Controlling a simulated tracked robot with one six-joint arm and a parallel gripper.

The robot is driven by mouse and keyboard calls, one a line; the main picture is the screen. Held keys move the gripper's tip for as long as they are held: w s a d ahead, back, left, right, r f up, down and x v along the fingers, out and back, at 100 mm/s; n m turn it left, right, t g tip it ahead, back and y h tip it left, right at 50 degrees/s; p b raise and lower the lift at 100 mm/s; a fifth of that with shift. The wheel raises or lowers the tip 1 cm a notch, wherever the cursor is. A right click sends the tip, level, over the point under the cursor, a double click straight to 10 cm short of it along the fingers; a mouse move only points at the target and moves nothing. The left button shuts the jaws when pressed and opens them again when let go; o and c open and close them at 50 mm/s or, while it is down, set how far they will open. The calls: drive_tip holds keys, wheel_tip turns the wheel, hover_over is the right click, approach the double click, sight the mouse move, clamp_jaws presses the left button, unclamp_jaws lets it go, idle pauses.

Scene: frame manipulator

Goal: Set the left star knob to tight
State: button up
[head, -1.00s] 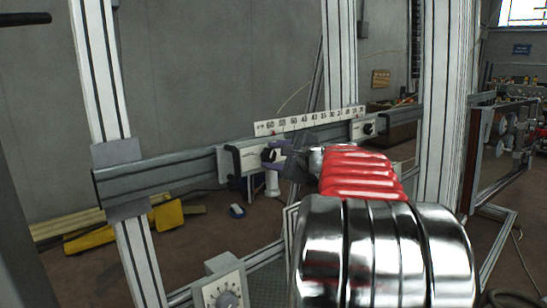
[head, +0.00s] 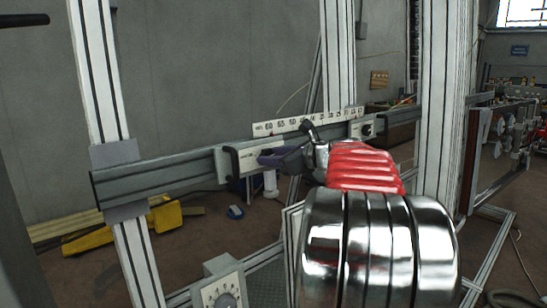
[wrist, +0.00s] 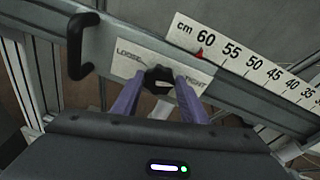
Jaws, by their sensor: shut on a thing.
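The left star knob (wrist: 158,80) is small and black, on a white plate (wrist: 130,58) marked LOOSE to its left and TIGHT to its right in the wrist view. My gripper (wrist: 160,84) has its two purple fingers on either side of the knob and is shut on it. The knob's exact turn is hard to read, as the fingertips cover its sides. In the head view my gripper (head: 268,159) reaches the plate on the rail from the right and hides the knob.
A black handle (wrist: 82,45) stands left of the plate. A centimetre scale (wrist: 255,70) runs above the rail, with a red pointer (wrist: 198,54) near 60. A second black knob (head: 367,130) sits further right on the rail (head: 150,176). A dial box (head: 222,291) is below.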

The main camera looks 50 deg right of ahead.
drive_tip(key=shift+f, duration=0.4)
drive_tip(key=o, duration=1)
drive_tip(key=shift+r, duration=0.25)
drive_tip(key=shift+o, duration=0.2)
drive_tip(key=shift+s+r, duration=0.1)
drive_tip(key=v, duration=1.3)
drive_tip(key=shift+s, duration=0.3)
drive_tip(key=shift+a, duration=0.1)
